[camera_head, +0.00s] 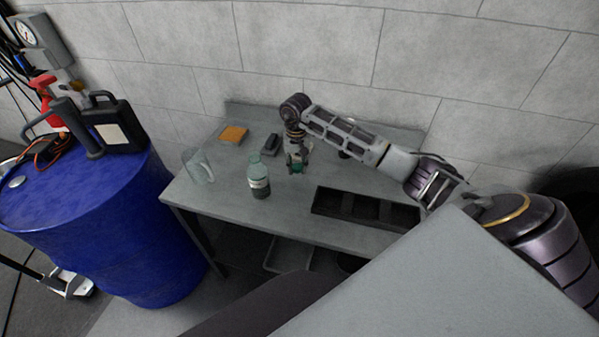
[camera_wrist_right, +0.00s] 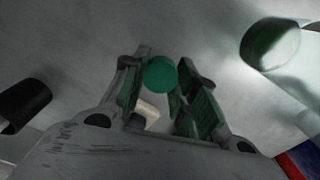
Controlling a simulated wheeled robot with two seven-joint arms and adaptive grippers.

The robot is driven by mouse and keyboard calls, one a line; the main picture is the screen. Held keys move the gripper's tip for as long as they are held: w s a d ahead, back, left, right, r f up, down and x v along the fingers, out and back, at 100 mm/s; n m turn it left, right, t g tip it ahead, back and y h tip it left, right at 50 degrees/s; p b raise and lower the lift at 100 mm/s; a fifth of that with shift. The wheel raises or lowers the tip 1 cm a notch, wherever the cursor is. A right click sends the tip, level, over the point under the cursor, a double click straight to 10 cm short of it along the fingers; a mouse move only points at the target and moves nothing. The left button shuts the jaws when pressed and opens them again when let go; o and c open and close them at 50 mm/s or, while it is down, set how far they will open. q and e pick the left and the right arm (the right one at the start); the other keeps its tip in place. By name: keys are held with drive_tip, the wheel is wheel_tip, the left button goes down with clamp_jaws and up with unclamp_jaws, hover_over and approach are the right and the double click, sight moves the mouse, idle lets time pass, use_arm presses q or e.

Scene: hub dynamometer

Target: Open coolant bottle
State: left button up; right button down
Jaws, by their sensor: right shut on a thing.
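The coolant bottle (camera_head: 259,182), clear pale green with a light label band, stands upright on the grey workbench (camera_head: 225,203). No dark green cap shows on its top. My right gripper (camera_head: 297,165) is just right of the bottle, pointing down and apart from it. It is shut on a small round green cap (camera_head: 297,169). In the right wrist view the cap (camera_wrist_right: 161,74) sits between the fingertips, and a translucent greenish round form, probably the bottle (camera_wrist_right: 272,44), lies at the upper right. My left gripper is not in view.
A clear jug (camera_head: 197,166) stands left of the bottle. An orange cloth (camera_head: 233,134) and a small dark block (camera_head: 270,144) lie behind. A black tray (camera_head: 366,220) is at the bench's front right. A blue drum (camera_head: 110,225) with a black can (camera_head: 118,127) stands left.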

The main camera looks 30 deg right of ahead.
sight(297, 166)
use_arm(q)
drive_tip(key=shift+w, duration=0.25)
use_arm(e)
drive_tip(key=shift+f, duration=0.25)
wheel_tip(297, 166, down, 2)
drive_tip(key=shift+f, duration=0.6)
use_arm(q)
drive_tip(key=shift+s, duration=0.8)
use_arm(e)
drive_tip(key=shift+f, duration=0.1)
